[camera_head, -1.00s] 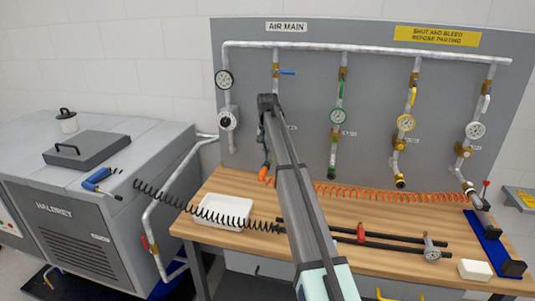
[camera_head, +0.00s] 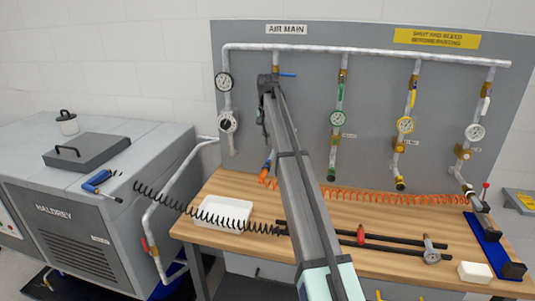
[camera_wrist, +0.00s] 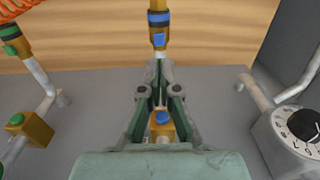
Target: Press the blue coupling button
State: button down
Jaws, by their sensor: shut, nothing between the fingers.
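The blue-marked coupling (camera_wrist: 158,18) hangs at the lower end of the second drop, with its blue button (camera_wrist: 159,40) just beyond my fingertips in the wrist view. In the head view the coupling (camera_head: 266,167) shows beside my arm, above the bench, with orange fittings below it. My gripper (camera_wrist: 159,66) is shut and empty, its tips pointing toward the coupling. A small gap seems to show between tips and button; contact cannot be told. A brass block with a round blue knob (camera_wrist: 163,117) shows between the fingers. My arm hides the middle of this drop in the head view.
Other drops with gauges (camera_head: 405,125) line the grey panel. The wooden bench (camera_head: 350,215) holds a white tray (camera_head: 222,226) and coiled hoses.

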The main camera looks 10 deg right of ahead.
notch_tip(320, 180, up, 6)
jog(key=shift+f+b, duration=0.1)
jog(key=shift+b, duration=0.55)
